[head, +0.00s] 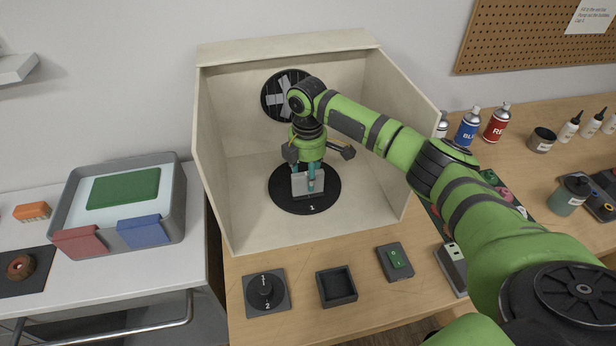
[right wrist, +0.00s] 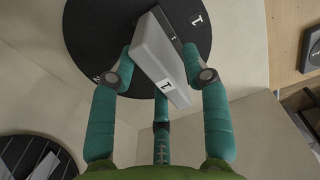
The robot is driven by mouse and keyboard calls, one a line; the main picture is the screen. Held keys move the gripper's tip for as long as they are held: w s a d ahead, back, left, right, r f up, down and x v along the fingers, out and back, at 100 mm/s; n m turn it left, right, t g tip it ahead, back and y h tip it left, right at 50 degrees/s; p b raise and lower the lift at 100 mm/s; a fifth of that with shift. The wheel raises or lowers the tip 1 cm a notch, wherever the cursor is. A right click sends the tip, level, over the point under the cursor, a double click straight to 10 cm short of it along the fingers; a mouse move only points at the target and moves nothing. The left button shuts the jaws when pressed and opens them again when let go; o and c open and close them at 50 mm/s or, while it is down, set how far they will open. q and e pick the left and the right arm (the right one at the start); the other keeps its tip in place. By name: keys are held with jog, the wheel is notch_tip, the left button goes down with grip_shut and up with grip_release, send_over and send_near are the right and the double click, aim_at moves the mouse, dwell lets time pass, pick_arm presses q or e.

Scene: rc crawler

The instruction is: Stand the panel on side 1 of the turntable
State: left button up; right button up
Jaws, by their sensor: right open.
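The panel (head: 300,186) is a light grey block on the black round turntable (head: 329,196) inside the booth. It appears upright, near the disc's front mark "1". In the right wrist view the panel (right wrist: 162,58) has a small "1" label on its near end and a dark strip along one side. My right gripper (head: 307,184) is over the turntable, with teal fingers pointing down. It is open, with fingers on both sides of the panel; whether they touch it I cannot tell. The turntable (right wrist: 85,30) shows behind the panel. My left gripper is not in view.
The cream booth (head: 215,170) walls the turntable at both sides and back, with a fan (head: 272,103) behind. Spray cans (head: 468,127) stand right; a grey bin (head: 180,200) is left.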

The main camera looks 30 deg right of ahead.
notch_tip(320, 180, up, 10)
jog(key=shift+f+b, duration=0.15)
jog(key=shift+b, duration=0.9)
jog(key=shift+r, duration=0.6)
jog(key=shift+r, duration=0.1)
